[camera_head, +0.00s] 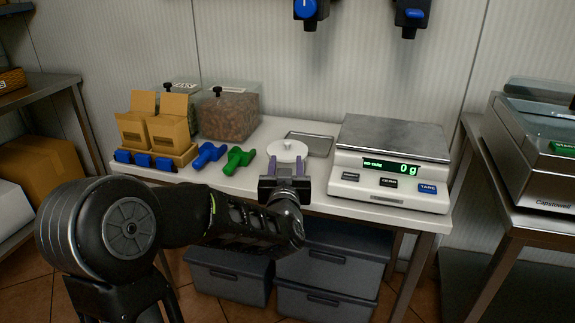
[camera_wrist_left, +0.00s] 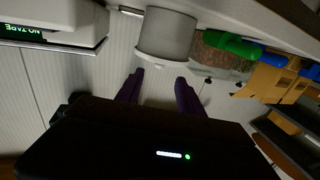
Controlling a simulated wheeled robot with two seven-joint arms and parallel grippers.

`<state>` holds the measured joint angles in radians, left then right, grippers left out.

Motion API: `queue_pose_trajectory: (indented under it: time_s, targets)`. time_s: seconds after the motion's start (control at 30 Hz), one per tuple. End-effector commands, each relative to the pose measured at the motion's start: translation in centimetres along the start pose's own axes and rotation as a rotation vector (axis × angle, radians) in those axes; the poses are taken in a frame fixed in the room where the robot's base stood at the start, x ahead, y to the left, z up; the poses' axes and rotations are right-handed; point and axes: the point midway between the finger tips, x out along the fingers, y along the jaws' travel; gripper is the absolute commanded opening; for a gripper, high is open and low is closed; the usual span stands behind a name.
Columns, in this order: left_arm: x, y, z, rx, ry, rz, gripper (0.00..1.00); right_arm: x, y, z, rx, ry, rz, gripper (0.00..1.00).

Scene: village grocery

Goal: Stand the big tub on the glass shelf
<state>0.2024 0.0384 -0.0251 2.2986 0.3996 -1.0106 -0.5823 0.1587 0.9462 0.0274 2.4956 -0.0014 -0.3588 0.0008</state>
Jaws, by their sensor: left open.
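A round white tub (camera_head: 287,149) with a small knob on its lid stands upright on the white counter, just beyond my left gripper (camera_head: 284,170). It seems to be the big tub; no other tub shows to compare it with. In the left wrist view, which is turned upside down, the tub (camera_wrist_left: 167,37) is a pale grey cylinder ahead of the fingers. My left gripper (camera_wrist_left: 159,79) has its two purple fingers apart with nothing between them. The gripper hides the tub's lower front in the head view. I cannot make out a glass shelf for certain; a glass-topped case (camera_head: 545,135) stands at right.
A scale (camera_head: 390,160) reading 0 g stands right of the tub, with a shallow metal tray (camera_head: 308,143) between. Green (camera_head: 238,160) and blue (camera_head: 207,154) scoop-like things, cardboard boxes (camera_head: 168,137) and a clear bin (camera_head: 230,112) are left.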

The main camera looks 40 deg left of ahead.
Motion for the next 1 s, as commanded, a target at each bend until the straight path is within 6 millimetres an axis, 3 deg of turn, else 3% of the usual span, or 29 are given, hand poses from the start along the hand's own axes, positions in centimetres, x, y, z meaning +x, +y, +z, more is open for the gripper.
queue_pose_trajectory:
  time_s: [0.17,0.4,0.77,1.0]
  targets:
    - [0.3,0.0,0.1,0.0,-0.001,0.0,0.45,0.0,0.0,0.0,0.0,0.0,0.0,0.0]
    - [2.5,0.0,0.1,0.0,-0.001,0.001,0.45,0.2,0.1,0.0,0.0,0.0,0.0,0.0]
    - [2.9,0.0,0.1,0.0,-0.001,0.001,0.45,0.2,0.1,0.0,0.0,0.0,0.0,0.0]
    - [6.0,0.0,0.2,-0.001,-0.001,0.0,0.45,0.5,0.2,0.0,0.0,0.0,0.0,0.0]
